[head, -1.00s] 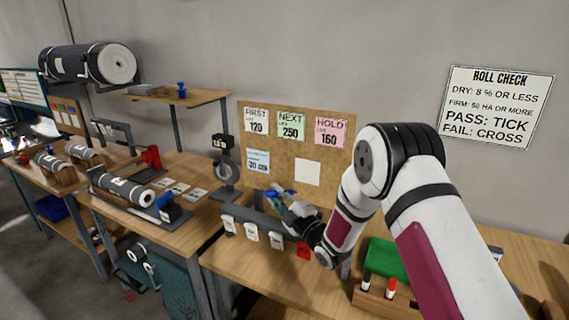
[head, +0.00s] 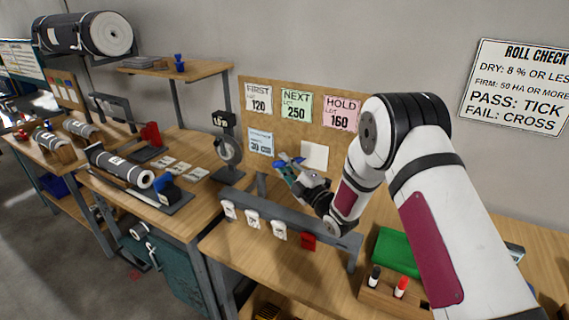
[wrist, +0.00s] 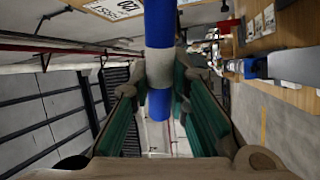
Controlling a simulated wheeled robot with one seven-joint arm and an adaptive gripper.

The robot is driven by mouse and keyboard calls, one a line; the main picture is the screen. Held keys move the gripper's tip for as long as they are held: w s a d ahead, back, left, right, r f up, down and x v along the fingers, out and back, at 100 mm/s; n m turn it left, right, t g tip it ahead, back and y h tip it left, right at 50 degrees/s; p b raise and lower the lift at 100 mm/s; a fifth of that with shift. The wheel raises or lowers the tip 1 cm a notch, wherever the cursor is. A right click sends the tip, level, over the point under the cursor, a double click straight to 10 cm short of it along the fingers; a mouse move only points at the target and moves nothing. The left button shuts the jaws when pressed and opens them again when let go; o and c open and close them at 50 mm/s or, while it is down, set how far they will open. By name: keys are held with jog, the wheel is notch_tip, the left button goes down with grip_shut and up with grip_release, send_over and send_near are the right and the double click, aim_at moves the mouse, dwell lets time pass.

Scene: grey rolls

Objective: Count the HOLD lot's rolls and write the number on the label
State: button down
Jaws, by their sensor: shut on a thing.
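My gripper (head: 291,167) is in front of the pinboard, just left of a blank white card (head: 314,155). It is shut on a blue pen with a pale band (wrist: 158,35), which runs upright between the green finger pads in the wrist view. In the head view the pen is small and partly hidden by the fingers; I cannot tell if it touches the board. The pink HOLD card (head: 341,113), reading 160, is pinned up right of the green NEXT card (head: 296,104) and the white FIRST card (head: 259,100).
A grey rail (head: 262,219) with white tags and a red tag (head: 308,241) stands below my gripper. A wooden block (head: 390,292) with markers and a green pad (head: 399,251) lie to the right. Grey rolls (head: 120,168) lie on the left benches.

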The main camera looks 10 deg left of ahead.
aim_at(299, 159)
jog(key=shift+w+d+f+b, duration=1.1)
jog(key=shift+w+f+b, duration=1.2)
jog(key=shift+w+f, duration=0.65)
jog(key=shift+s+r+p, duration=0.1)
jog(key=shift+r+p, duration=0.9)
jog(key=shift+r, duration=2.1)
jog(key=shift+s+a, duration=0.1)
jog(key=shift+s, duration=0.15)
jog(key=shift+w+d+f, duration=0.1)
jog(key=shift+w+d, duration=0.1)
jog(key=shift+w, duration=0.4)
jog(key=shift+f, duration=2)
